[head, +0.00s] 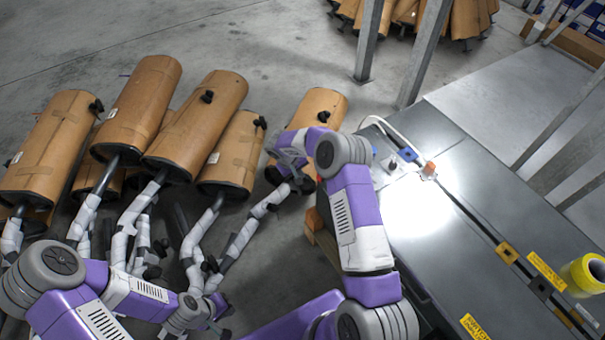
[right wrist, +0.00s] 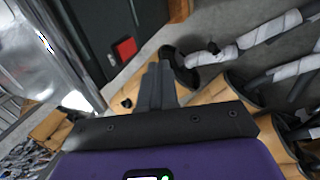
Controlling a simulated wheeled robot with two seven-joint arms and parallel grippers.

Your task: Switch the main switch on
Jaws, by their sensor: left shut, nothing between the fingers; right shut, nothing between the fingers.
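A red square part (right wrist: 125,48), which looks like the main switch, sits on a dark panel (right wrist: 97,25) in the right wrist view. Its on or off position is too small to read. I cannot make it out in the head view. My right gripper (right wrist: 157,70) is shut and empty, its dark fingertips just right of and below the red part in that picture, apparently apart from it. In the head view my right wrist hangs beside the table's left edge. My left gripper (head: 220,310) is low at the lower left, shut and empty, over the muffler pipes.
Several brown mufflers (head: 198,125) with wrapped pipes lie on the floor at left. A metal table (head: 450,235) fills the right, with an orange part (head: 428,170) and yellow tape (head: 583,273). Metal posts (head: 368,40) stand behind. Bare floor (head: 60,40) is at the upper left.

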